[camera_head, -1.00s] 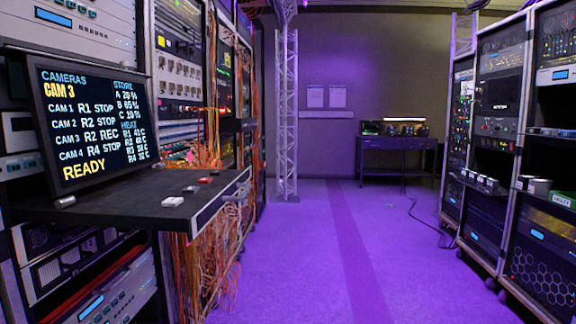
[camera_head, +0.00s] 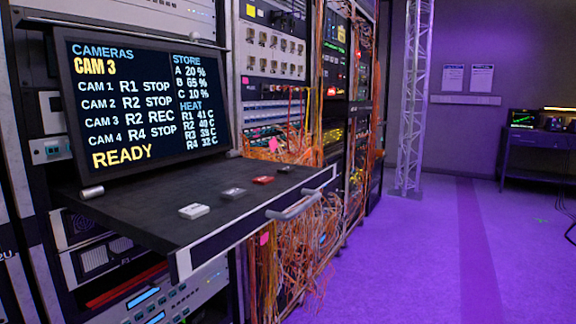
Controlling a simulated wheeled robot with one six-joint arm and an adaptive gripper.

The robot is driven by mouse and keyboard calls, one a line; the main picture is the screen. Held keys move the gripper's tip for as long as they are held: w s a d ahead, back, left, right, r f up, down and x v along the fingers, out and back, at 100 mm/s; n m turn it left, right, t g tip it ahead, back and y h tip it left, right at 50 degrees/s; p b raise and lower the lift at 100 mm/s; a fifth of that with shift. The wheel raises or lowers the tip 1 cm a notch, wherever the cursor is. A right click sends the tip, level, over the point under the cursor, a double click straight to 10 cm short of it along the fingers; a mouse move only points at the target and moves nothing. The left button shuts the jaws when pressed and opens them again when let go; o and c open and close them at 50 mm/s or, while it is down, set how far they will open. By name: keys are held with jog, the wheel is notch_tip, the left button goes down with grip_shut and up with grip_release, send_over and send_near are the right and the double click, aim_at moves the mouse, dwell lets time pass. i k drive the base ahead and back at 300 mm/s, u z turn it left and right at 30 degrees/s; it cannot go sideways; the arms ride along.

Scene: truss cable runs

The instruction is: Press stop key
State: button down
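Several small keys sit in a row on a dark pull-out shelf (camera_head: 150,225) in the left rack. A white key (camera_head: 194,211) is nearest, then a grey key (camera_head: 233,193), a red key (camera_head: 263,180) and a dark key (camera_head: 285,170) farther back. Their labels are too small to read, so I cannot tell which is stop. A monitor (camera_head: 145,110) behind the shelf reads CAM 3 and READY, with CAM 3 listed as R2 REC and CAMS 1, 2 and 4 as STOP. My gripper is not in view.
Orange cables (camera_head: 300,240) hang below and behind the shelf. A handle (camera_head: 292,208) sticks out from its front edge. A truss column (camera_head: 412,100) and a desk (camera_head: 545,155) stand farther back. The purple floor (camera_head: 410,270) to the right is clear.

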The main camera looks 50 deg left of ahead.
aim_at(286, 170)
jog(key=u, duration=0.85)
jog(key=i, duration=0.85)
jog(key=u, duration=0.95)
